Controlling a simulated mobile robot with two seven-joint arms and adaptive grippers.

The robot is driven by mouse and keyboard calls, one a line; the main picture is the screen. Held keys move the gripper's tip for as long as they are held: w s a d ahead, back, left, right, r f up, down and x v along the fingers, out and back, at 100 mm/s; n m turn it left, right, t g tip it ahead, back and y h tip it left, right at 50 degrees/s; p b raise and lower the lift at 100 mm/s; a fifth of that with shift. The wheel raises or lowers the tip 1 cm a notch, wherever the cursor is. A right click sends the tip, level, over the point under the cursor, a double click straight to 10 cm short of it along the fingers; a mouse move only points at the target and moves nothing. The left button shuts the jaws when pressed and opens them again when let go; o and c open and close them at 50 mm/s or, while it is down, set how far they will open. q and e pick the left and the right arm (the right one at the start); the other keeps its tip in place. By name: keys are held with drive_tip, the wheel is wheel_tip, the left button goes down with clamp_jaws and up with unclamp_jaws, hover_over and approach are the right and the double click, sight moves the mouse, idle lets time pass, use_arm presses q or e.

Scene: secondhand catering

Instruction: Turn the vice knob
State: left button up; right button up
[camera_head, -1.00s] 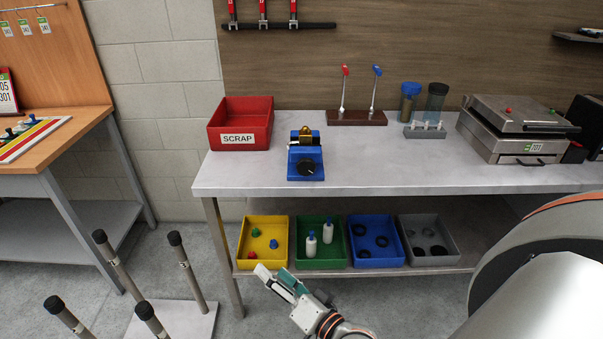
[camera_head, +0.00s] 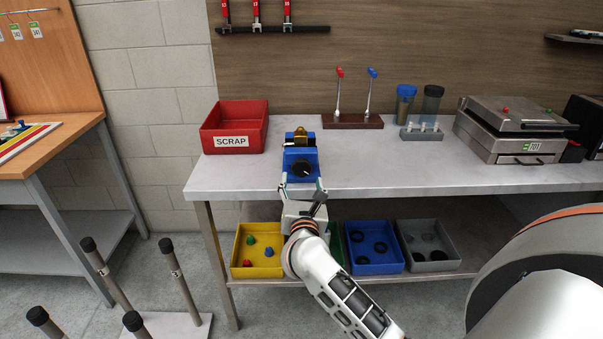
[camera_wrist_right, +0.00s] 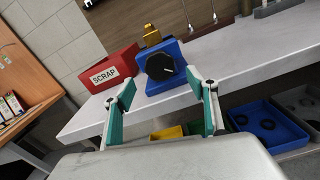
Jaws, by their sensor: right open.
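The blue vice (camera_head: 301,158) stands near the front edge of the grey bench, with a brass-coloured piece on top. Its black knob (camera_head: 304,169) faces the front and has a white mark. In the right wrist view the knob (camera_wrist_right: 160,66) shows ahead, between and beyond the fingers. My right gripper (camera_head: 304,186) is just in front of the knob, at the bench edge. Its two teal-lined fingers are spread apart and empty in the right wrist view (camera_wrist_right: 163,95), and I see no contact with the knob. My left gripper is not in view.
The red SCRAP bin (camera_head: 235,128) stands left of the vice. Two levers on a brown base (camera_head: 345,121) and a grey press (camera_head: 513,132) stand to the right. Yellow (camera_head: 240,262), blue and grey bins sit on the shelf below.

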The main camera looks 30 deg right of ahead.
sight(301, 171)
drive_tip(key=x, duration=0.6)
drive_tip(key=shift+s, duration=0.1)
drive_tip(key=shift+c, duration=0.5)
drive_tip(key=c, duration=1)
